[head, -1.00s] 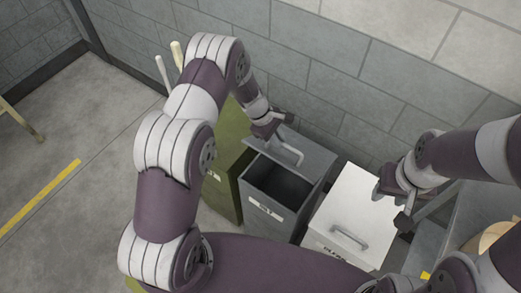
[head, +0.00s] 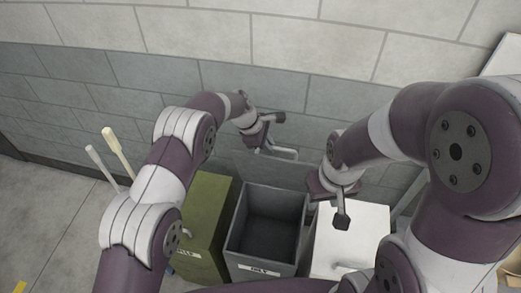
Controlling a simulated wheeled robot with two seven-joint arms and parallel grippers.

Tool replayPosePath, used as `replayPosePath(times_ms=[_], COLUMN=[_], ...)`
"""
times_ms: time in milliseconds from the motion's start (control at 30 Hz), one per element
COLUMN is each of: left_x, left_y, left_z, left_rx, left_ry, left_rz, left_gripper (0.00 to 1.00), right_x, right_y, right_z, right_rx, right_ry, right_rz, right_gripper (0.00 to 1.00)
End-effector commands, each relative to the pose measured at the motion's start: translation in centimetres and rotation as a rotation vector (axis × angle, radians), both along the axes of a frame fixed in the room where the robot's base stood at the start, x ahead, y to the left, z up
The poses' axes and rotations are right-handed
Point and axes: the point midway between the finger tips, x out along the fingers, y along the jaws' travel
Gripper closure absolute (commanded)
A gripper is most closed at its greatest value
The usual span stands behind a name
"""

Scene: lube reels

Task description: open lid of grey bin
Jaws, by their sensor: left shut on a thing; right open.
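The grey bin (head: 265,255) stands between a green bin and a white bin, its top open and its dark inside showing empty. Its grey lid (head: 262,171) is swung up at the back, close to the wall. A pale bar handle (head: 284,154) shows on the lid. My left gripper (head: 266,143) is at the left end of this handle and is shut on it; the arm partly hides the contact. My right gripper (head: 330,208) is open and empty above the back left part of the white bin.
The white bin (head: 352,240) is closed and stands right of the grey bin. The green bin (head: 204,215) stands on the left, partly behind my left arm, with two pale poles (head: 118,150) beyond it. The block wall (head: 150,75) is close behind.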

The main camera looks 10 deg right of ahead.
Motion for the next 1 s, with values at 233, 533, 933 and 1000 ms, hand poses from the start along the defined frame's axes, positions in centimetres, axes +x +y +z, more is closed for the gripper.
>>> replayPosePath(times_ms=[233, 533, 933, 1000], left_x=[-0.3, -0.4, 0.0, 0.0], left_y=[0.2, 0.2, 0.4, 1.0], left_z=[-1.0, -1.1, 0.3, 1.3], left_rx=[0.010, 0.011, 0.004, 0.004], left_ry=[0.018, 0.020, 0.009, 0.006], left_rz=[0.003, 0.002, 0.001, 0.003], left_gripper=[1.00, 0.60, 0.60, 0.60], right_x=[0.0, 0.0, 0.0, 0.0], right_y=[0.0, 0.0, 0.0, 0.0], right_z=[-0.2, -0.2, -0.7, -1.2], right_rx=[0.000, 0.000, 0.000, 0.000], right_ry=[0.000, 0.000, 0.000, 0.000], right_rz=[0.000, 0.000, 0.000, 0.000], right_gripper=[0.57, 0.57, 0.57, 0.57])
